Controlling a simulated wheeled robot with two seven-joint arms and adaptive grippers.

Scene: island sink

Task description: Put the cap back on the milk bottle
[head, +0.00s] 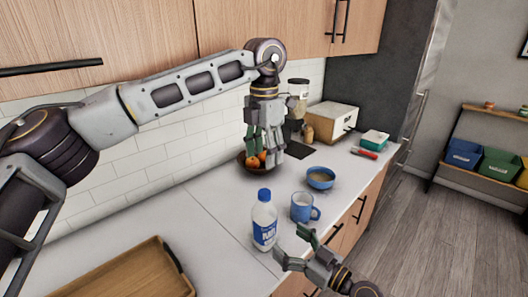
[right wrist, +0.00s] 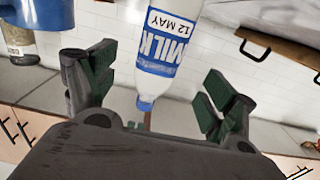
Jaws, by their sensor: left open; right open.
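The milk bottle (head: 265,225) stands upright on the white counter, with a blue and white label. A blue cap (head: 264,194) shows at its top; whether it is fully seated I cannot tell. My right gripper (head: 290,245) is open and empty, just right of the bottle near the counter's front edge. In the right wrist view the bottle appears between its fingers, beyond them. My left gripper (head: 265,140) is open, pointing down over the fruit bowl, behind the bottle.
A blue mug (head: 303,208) stands close right of the bottle, with a blue bowl (head: 321,178) behind it. The fruit bowl (head: 246,168) is near the wall. A wooden tray (head: 130,272) lies front left. The counter left of the bottle is clear.

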